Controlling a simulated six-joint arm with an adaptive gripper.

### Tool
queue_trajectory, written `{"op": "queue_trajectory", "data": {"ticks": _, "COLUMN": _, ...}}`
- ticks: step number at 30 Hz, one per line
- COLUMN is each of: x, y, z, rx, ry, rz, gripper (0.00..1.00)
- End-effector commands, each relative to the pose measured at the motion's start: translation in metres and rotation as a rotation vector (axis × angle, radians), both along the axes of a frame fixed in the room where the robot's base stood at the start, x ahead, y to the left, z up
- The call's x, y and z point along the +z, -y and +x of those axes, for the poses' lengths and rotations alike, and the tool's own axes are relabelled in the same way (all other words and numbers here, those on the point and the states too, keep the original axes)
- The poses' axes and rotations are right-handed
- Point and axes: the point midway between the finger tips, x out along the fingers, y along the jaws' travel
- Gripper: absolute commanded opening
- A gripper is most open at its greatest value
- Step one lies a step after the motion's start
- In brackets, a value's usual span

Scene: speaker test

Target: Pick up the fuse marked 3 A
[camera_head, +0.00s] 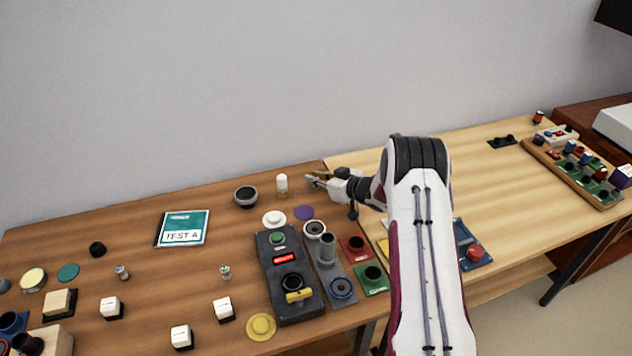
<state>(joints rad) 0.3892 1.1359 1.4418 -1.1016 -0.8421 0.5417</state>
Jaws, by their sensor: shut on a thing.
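My gripper (315,181) is near the back of the brown table, its fingers pointing left, just right of a white-topped cylinder (282,183). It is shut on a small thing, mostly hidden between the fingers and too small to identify. Two small cylinders stand on the table: one with a greenish top (225,272) and a greyish one (122,272). They may be fuses. No 3 A marking is readable at this size.
A dark panel (268,250) with a red display and a grey panel with sockets stand at front centre. Red (349,251) and green (376,291) socket blocks are beside them. A teal TEST A booklet (182,229) lies left. My arm hides part of the lighter table.

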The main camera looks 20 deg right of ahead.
Motion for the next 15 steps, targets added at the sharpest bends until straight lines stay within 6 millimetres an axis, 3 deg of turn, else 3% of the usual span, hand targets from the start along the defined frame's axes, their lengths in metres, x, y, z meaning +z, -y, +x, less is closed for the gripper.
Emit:
{"op": "queue_trajectory", "data": {"ticks": 8, "x": 0.006, "y": 0.0, "z": 0.0, "rx": 0.0, "ry": 0.001, "rz": 0.0, "gripper": 0.0}}
{"op": "queue_trajectory", "data": {"ticks": 15, "x": 0.027, "y": 0.0, "z": 0.0, "rx": 0.0, "ry": 0.002, "rz": 0.0, "gripper": 0.0}}
